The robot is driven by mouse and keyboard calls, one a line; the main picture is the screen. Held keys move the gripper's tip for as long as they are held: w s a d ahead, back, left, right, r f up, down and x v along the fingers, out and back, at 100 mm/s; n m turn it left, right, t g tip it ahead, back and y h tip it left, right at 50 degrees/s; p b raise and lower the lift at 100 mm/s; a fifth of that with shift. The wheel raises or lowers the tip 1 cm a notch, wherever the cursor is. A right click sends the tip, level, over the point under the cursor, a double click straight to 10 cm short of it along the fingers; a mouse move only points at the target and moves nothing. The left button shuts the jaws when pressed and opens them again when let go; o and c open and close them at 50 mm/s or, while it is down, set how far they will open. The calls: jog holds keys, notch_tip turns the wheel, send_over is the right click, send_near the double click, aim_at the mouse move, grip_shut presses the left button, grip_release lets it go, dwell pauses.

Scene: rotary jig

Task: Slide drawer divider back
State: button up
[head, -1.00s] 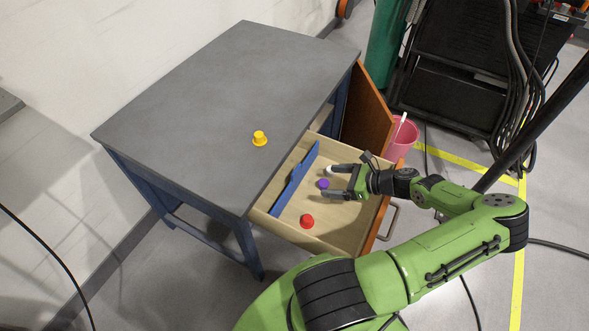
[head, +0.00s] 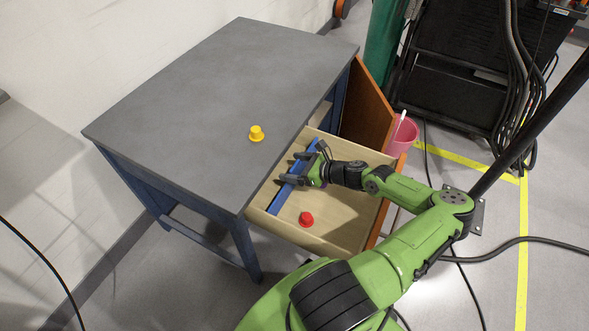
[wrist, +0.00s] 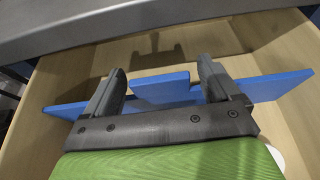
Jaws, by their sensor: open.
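The blue drawer divider (head: 283,195) stands across the open wooden drawer (head: 345,218) in the head view. In the wrist view the divider (wrist: 160,92) runs from left to right, with a taller middle part. My gripper (head: 291,168) is over the divider. In the wrist view my gripper's (wrist: 161,70) two dark fingers are spread, one on each side of the taller part, and reach across the divider's line. They hold nothing between them; whether they touch the divider I cannot tell. The gripper hides part of the divider in the head view.
A red knob-shaped piece (head: 306,219) lies in the drawer on the near side of the divider. A yellow one (head: 256,133) stands on the grey tabletop (head: 215,100). The tabletop edge overhangs the drawer's back. An orange-brown door (head: 366,115) and pink bin (head: 404,138) stand beyond.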

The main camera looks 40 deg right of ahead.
jog(key=shift+c, duration=0.4)
jog(key=c, duration=1.4)
jog(key=shift+o, duration=0.2)
jog(key=w+p, duration=0.1)
jog(key=w+a+p, duration=0.1)
jog(key=w, duration=0.1)
jog(key=w+p, duration=0.1)
jog(key=shift+w+a, duration=0.35)
jog(key=shift+w, duration=0.05)
jog(key=o, duration=1.4)
jog(key=shift+o, duration=0.2)
